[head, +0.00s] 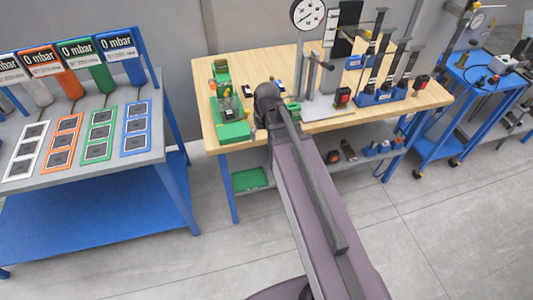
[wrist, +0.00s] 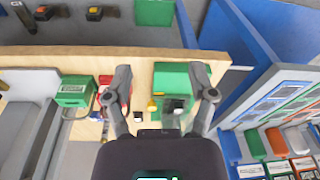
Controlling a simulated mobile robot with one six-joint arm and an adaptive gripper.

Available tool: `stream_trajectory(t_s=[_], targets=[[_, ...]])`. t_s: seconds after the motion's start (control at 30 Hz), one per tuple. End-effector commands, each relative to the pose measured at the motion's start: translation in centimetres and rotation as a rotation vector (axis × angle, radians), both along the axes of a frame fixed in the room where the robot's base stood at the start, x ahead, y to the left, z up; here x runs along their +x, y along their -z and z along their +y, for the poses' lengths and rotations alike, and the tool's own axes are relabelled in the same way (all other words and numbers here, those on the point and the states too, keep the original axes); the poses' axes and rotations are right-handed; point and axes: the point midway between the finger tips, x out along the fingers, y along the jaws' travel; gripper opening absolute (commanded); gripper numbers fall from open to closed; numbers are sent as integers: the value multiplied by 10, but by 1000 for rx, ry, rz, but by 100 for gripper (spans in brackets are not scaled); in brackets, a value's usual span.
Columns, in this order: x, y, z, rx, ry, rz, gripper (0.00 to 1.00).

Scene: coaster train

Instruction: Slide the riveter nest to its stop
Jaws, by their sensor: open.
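A green fixture (head: 233,131) stands at the left end of the wooden bench, with a small dark part (head: 228,113) on it. In the wrist view the green fixture (wrist: 178,76) lies between and beyond my fingers, with a dark block (wrist: 174,105) near its lower edge. I cannot tell for sure which part is the riveter nest. My gripper (wrist: 161,72) is open and empty above the bench, its right finger close to the fixture's right side. Contact cannot be told. In the head view my arm hides the gripper.
The wooden bench (head: 420,97) also carries a dial gauge stand (head: 308,14) and several dark lever tools on blue bases (head: 378,97). A green tray (head: 250,179) lies on the shelf below. A grey table (head: 90,172) with coloured cards stands at left. A green box (wrist: 75,90) is left of my fingers.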

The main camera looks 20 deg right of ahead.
Motion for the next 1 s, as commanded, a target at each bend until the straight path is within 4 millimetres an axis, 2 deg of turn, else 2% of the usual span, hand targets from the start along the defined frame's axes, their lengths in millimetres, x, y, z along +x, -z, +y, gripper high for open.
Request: stream_trajectory(t_s=[0.03, 0.2, 0.5, 1.0], targets=[[-10, 3, 1, -3, 9, 9, 73], [-33, 8, 2, -15, 49, 45, 73], [-62, 13, 3, -34, 101, 91, 73], [-68, 14, 3, -40, 115, 103, 73]])
